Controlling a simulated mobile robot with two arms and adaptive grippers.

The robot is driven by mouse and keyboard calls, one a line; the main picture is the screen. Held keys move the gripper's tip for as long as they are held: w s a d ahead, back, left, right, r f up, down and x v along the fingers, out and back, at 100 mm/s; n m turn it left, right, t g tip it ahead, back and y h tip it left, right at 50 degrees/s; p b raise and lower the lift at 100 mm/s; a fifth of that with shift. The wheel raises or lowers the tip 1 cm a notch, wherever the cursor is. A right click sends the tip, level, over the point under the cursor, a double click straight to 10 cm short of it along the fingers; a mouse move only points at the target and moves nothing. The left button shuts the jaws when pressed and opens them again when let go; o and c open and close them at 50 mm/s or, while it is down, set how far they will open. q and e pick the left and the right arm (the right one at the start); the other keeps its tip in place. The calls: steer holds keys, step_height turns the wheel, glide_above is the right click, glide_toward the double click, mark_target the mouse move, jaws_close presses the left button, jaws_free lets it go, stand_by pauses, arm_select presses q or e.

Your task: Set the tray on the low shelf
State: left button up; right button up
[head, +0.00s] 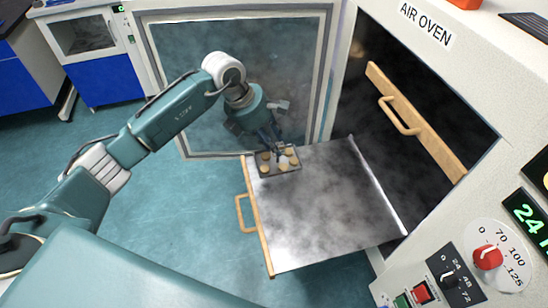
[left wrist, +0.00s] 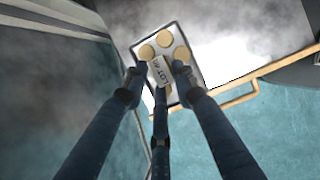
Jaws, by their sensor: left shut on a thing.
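The tray (head: 280,174) is a small dark-rimmed plate with several round tan discs. It shows in the left wrist view (left wrist: 176,27) with a pale block marked LOT (left wrist: 161,71) at its middle. My left gripper (head: 277,150) is over the tray, its fingers closed around the middle block. The low shelf (head: 325,210) is a pulled-out metal sheet with a wooden front. The tray is over its far left corner, near the wooden front; I cannot tell whether it touches the shelf. My right gripper is out of view.
A second wooden front (head: 430,135) with a handle is higher in the oven, right of the low shelf. The open glass oven door (head: 190,60) stands behind my left arm. Most of the low shelf is bare. The control panel (head: 450,280) is at lower right.

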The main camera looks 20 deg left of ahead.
mark_target(272, 159)
arm_select(q)
step_height(272, 159, down, 3)
steer(key=shift+s+r, duration=0.1)
steer(key=shift+r, duration=0.1)
steer(key=shift+f, duration=0.65)
step_height(272, 159, down, 3)
steer(key=shift+f+p, duration=0.2)
steer(key=shift+p, duration=0.2)
steer(key=shift+f, duration=0.25)
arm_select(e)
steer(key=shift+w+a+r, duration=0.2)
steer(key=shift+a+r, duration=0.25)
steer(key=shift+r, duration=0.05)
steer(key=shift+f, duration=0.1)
arm_select(q)
steer(key=o, duration=1.2)
steer(key=shift+f, duration=0.1)
steer(key=shift+c, duration=0.2)
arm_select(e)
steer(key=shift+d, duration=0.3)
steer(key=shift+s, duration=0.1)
